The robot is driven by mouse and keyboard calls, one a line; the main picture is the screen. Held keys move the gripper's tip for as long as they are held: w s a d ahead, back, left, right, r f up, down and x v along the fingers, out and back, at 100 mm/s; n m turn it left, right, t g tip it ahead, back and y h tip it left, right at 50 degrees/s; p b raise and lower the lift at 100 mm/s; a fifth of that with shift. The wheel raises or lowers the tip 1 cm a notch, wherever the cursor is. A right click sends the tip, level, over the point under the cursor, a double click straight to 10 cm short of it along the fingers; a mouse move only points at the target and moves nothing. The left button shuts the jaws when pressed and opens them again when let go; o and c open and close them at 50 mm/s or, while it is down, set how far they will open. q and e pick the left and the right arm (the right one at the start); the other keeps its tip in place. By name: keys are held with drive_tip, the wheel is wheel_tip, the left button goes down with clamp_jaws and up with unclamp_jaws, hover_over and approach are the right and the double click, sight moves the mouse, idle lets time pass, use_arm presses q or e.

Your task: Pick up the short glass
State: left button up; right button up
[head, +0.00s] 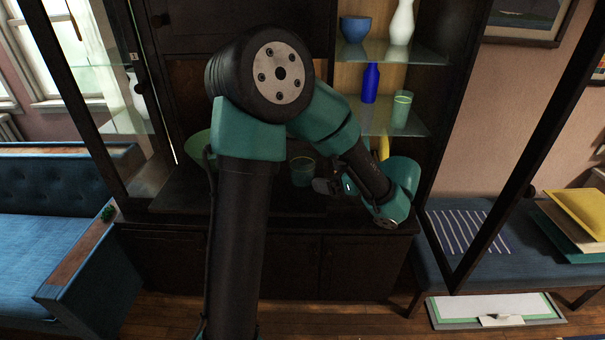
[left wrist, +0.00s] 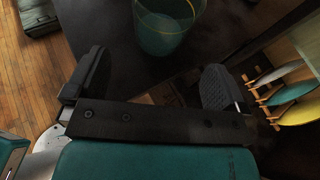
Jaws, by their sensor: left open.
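The short glass (head: 303,171) is a green-tinted tumbler with a yellowish rim, standing upright on the dark cabinet counter. In the left wrist view the short glass (left wrist: 168,32) is at the top middle, ahead of the fingers and cut by the top edge. My left gripper (head: 335,186) is just right of the glass in the head view, open and empty. In the left wrist view its two fingers (left wrist: 160,78) are spread wide, with the glass beyond the gap between them. My right gripper is not in view.
A taller green glass (head: 402,110) and a blue bottle (head: 370,83) stand on a glass shelf. A blue bowl (head: 355,28) and white vase (head: 402,22) are above. Coloured plates (left wrist: 296,92) stand in a wooden rack right of the gripper. Open cabinet doors flank the counter.

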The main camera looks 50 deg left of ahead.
sight(307, 173)
use_arm(q)
drive_tip(key=shift+x, duration=1.45)
drive_tip(key=shift+a, duration=0.1)
drive_tip(key=shift+x, duration=2.55)
drive_tip(key=shift+w, duration=0.15)
drive_tip(key=c, duration=1.1)
drive_tip(key=shift+c, duration=0.2)
